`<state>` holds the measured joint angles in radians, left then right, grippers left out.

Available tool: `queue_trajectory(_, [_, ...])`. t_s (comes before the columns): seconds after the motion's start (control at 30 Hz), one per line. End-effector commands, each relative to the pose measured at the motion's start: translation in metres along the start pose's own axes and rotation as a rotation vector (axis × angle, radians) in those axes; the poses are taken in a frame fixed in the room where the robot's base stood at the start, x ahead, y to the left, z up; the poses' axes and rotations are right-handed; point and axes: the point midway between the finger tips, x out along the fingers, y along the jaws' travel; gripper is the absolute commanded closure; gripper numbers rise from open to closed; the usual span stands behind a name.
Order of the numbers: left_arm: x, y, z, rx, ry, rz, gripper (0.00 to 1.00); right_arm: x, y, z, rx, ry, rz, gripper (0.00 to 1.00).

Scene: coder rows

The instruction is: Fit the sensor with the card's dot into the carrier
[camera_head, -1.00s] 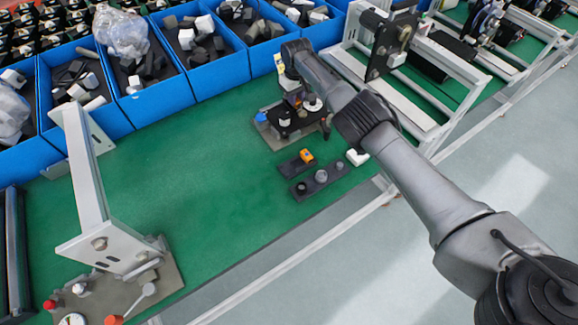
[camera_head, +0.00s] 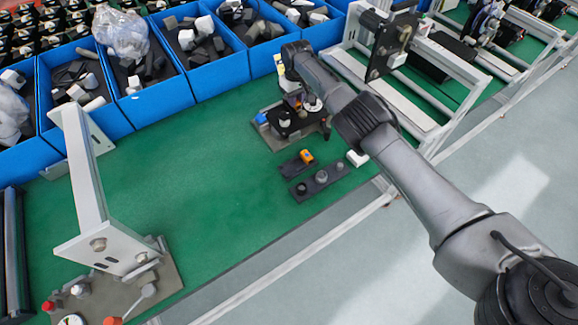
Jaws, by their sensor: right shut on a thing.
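My right gripper (camera_head: 292,95) hangs over a dark fixture (camera_head: 290,130) on a grey plate, which looks like the carrier. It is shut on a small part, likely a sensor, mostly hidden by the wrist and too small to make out. A dark strip (camera_head: 335,173) with several round sensor-like parts lies in front of the fixture. A small dark block with an orange part (camera_head: 306,156) lies beside the strip. A small pale and yellow piece (camera_head: 280,65) shows behind the wrist; I cannot tell whether it is the card. No dot is readable. My left gripper is out of view.
Blue bins (camera_head: 157,91) of grey and white parts line the back of the green bench. A white upright bracket and a plate with red knobs (camera_head: 113,320) stand at the front left. A white metal frame (camera_head: 400,98) stands at the right. The middle of the bench (camera_head: 190,180) is clear.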

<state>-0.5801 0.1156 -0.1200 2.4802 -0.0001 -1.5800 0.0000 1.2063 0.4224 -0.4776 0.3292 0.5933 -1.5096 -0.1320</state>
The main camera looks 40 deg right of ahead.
Motion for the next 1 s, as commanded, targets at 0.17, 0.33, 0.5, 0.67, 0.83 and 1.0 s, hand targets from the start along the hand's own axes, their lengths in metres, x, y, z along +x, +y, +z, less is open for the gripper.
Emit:
queue_trajectory(0.17, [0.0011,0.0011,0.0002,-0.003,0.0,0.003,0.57,0.0012,-0.0001,0.0,0.0,0.0,0.0,1.0])
queue_trajectory(0.33, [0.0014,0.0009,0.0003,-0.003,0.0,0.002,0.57,0.0016,-0.0001,-0.0001,0.0,0.0,0.0,1.0])
queue_trajectory(0.5, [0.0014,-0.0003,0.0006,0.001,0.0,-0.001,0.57,0.0015,-0.0001,-0.0001,0.0,0.0,0.0,0.64])
queue_trajectory(0.67, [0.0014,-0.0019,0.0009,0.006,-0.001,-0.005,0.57,0.0016,-0.0001,-0.0001,0.0,0.0,0.0,0.49])
queue_trajectory(0.83, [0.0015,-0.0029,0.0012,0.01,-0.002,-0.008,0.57,0.0016,0.0,-0.0001,0.0,0.0,0.0,0.48])
queue_trajectory(1.0, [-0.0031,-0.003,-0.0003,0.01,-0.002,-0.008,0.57,-0.0054,0.0,-0.0003,0.0,0.001,0.0,0.48])
